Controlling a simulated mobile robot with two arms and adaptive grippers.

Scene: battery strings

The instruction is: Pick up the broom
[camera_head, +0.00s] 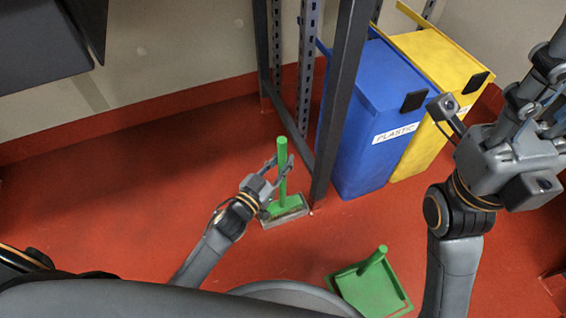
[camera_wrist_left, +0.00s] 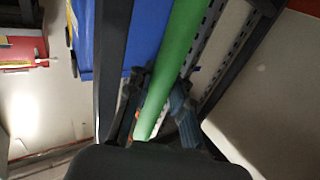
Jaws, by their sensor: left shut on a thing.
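The green broom (camera_head: 283,178) stands upright on the red floor beside a dark metal post, its wide head at the bottom. My left gripper (camera_head: 283,168) is shut on the broom's handle, below the handle's top end. In the left wrist view the green handle (camera_wrist_left: 172,70) runs between the fingers (camera_wrist_left: 158,118). My right arm is at the right of the head view; its fingertips do not show clearly.
A green dustpan (camera_head: 370,290) lies on the floor at the front. A blue bin (camera_head: 365,125) labelled PLASTIC and a yellow bin (camera_head: 435,60) stand behind the dark rack post (camera_head: 338,105). The red floor to the left is clear.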

